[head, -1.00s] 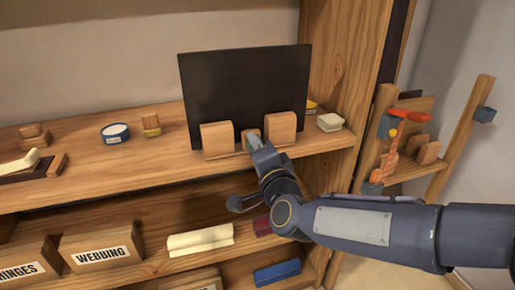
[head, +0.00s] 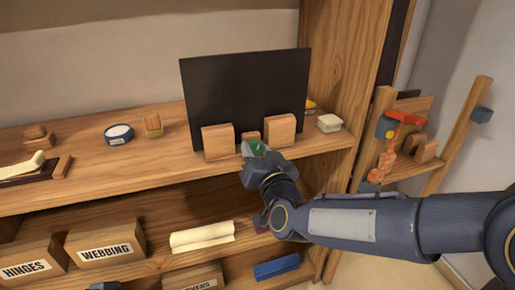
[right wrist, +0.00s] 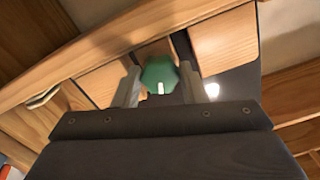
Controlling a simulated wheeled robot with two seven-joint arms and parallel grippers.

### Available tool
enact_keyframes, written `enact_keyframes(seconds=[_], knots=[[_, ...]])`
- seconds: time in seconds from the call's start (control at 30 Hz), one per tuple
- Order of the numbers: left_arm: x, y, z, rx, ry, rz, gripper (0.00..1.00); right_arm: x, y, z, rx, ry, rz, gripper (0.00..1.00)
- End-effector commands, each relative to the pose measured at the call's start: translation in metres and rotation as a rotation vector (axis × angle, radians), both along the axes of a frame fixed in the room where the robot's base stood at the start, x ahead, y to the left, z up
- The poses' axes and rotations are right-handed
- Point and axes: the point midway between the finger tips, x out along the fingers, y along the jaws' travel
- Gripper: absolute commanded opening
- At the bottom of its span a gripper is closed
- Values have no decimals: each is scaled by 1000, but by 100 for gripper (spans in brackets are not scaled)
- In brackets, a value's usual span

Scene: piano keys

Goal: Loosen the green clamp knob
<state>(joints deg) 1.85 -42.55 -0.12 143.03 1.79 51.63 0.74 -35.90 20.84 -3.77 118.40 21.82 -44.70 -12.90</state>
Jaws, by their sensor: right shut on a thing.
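The green clamp knob (right wrist: 160,75) sits between my right gripper's two fingers in the right wrist view, with a white mark on its lower side. In the head view the green knob (head: 257,147) shows at the tip of my right gripper (head: 254,150), which is shut on it. The knob is at the front of a small wooden clamp holding an upright black panel (head: 245,90). Wooden blocks (head: 218,141) and (head: 281,131) stand on either side of it. My left gripper is not clearly in view.
The shelf (head: 90,170) bears a blue-rimmed tin (head: 118,134), a small wooden block (head: 153,125) and a white stack (head: 329,123). Below are boxes marked HINGES (head: 30,268) and WEBBING (head: 106,250), and a cream roll (head: 202,237). A wooden post (head: 330,70) stands at the right.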

Motion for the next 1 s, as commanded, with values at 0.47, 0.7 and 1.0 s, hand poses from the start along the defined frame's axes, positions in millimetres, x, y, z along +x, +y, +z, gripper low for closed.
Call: enact_keyframes(seconds=[0.47,0.7,1.0], knots=[[0,0,12,0,0,0,36,-1,1,-1,-281,-86,4,15],[0,0,13,0,0,0,36,-1,0,-2,-329,-102,2,15],[0,0,13,0,0,0,36,-1,0,-2,-335,-103,3,15]])
